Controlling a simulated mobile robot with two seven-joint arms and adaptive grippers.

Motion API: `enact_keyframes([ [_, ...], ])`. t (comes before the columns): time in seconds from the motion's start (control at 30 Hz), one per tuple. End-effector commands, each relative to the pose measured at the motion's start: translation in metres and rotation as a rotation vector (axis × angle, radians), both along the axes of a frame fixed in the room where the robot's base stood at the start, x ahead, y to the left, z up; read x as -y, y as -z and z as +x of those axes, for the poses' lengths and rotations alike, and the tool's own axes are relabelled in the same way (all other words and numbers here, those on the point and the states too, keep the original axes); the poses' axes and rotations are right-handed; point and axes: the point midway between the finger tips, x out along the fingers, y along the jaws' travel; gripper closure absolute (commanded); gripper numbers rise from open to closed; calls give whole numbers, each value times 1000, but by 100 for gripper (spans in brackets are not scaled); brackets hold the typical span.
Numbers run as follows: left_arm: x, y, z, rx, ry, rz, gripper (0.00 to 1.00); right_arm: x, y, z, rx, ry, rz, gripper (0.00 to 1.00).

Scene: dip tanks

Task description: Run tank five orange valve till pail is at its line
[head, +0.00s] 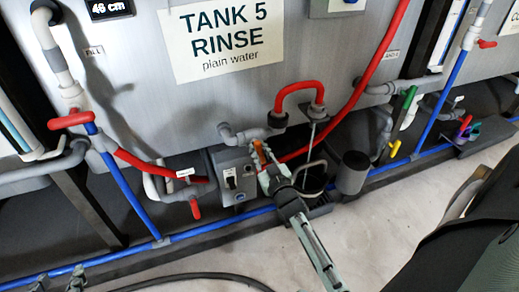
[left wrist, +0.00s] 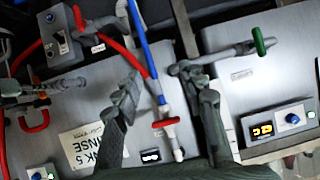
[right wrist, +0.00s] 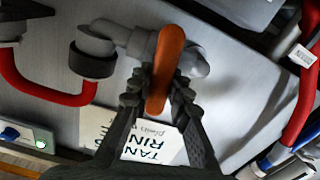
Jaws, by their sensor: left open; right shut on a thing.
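The orange valve handle (head: 258,151) is low on the front of tank five, under the sign (head: 225,35) reading "TANK 5 RINSE plain water". My right gripper (head: 268,172) is shut on this handle; the right wrist view shows the orange lever (right wrist: 165,70) between its fingertips. I cannot tell which is the pail; no line or water level shows. My left gripper (head: 77,277) is open and empty, at the lower left.
Tank five's display (head: 110,8) reads 46 cm. A switch box (head: 235,177) is just left of the orange valve. Red-handled valves (head: 72,120) and blue pipes (head: 130,190) are at left. A dark hose (head: 190,277) lies on the pale floor (head: 390,225), which is mostly clear.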

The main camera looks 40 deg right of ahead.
Motion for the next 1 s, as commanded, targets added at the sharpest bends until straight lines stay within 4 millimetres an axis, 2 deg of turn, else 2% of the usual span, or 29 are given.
enact_keyframes([
  [0.23,-9,9,-6,-57,-15,22,59,-2,1,0,-45,0,-183,100],
  [0.5,-10,12,-7,-67,-18,25,59,-4,2,0,-83,-1,-338,100],
  [1.0,-9,11,-7,-63,-17,24,59,-4,3,0,-103,-1,-425,100],
])
